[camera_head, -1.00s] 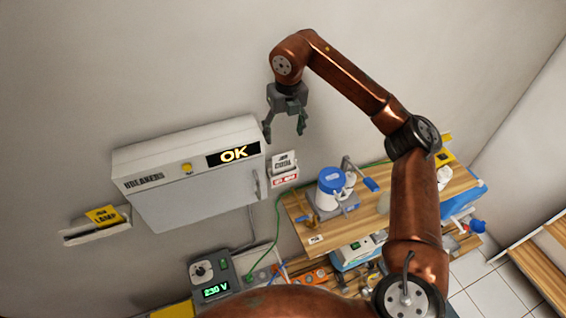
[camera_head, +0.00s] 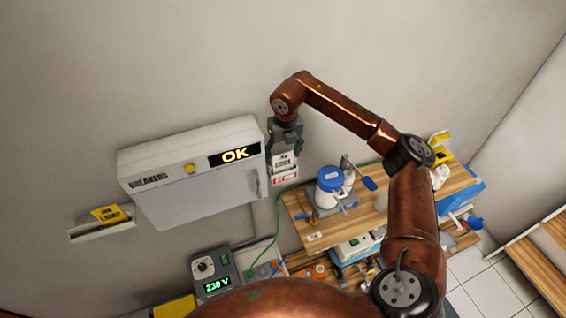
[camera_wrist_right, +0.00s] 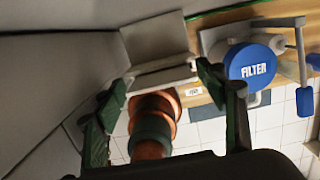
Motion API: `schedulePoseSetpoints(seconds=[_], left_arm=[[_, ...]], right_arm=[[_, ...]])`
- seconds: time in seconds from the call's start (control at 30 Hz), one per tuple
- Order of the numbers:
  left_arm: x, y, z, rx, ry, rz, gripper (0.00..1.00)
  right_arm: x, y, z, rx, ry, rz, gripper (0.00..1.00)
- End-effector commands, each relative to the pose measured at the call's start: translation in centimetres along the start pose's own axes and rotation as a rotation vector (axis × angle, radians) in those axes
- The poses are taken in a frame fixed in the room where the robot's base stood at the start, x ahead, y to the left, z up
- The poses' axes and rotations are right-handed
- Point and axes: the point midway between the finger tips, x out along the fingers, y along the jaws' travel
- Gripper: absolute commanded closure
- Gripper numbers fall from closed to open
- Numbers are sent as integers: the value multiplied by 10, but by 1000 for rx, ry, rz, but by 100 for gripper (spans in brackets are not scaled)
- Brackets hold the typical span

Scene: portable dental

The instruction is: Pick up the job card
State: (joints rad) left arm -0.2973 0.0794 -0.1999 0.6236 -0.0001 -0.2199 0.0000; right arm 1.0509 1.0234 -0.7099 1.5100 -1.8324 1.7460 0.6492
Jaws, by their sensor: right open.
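A white job card (camera_head: 283,162) with black lettering, seemingly "COOL", sits upright in a small wall holder (camera_head: 285,178) with a red-marked label, just right of the breaker box. My right gripper (camera_head: 284,150) is open and points down at the card, with one finger to each side of its upper part. In the right wrist view a pale card-like panel (camera_wrist_right: 155,38) shows between and beyond the open fingertips (camera_wrist_right: 164,84), with no writing legible. Whether the fingers touch it I cannot tell. My left gripper is not in view.
The breaker box (camera_head: 190,170), with its "OK" display, is close left of the gripper. A yellow card (camera_head: 109,213) stands in a wall tray at left. The wooden bench (camera_head: 370,218) below right carries a blue-lidded filter jar (camera_head: 330,180). The wall above is bare.

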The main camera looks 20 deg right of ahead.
Motion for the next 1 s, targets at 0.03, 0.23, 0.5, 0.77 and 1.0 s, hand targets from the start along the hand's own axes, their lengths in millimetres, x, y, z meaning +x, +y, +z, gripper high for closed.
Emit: schedulePoseSetpoints(seconds=[0.03, 0.23, 0.5, 0.77, 1.0], left_arm=[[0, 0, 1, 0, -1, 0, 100], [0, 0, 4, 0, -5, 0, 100], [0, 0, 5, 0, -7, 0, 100], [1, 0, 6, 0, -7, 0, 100], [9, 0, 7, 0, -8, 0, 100]], right_arm=[[0, 0, 0, 0, -1, 0, 35], [0, 0, 0, 0, 0, 0, 44], [0, 0, 0, 1, -1, 0, 62], [-1, 0, 0, 1, -1, 0, 66], [-6, 0, -1, 1, -4, -1, 66]])
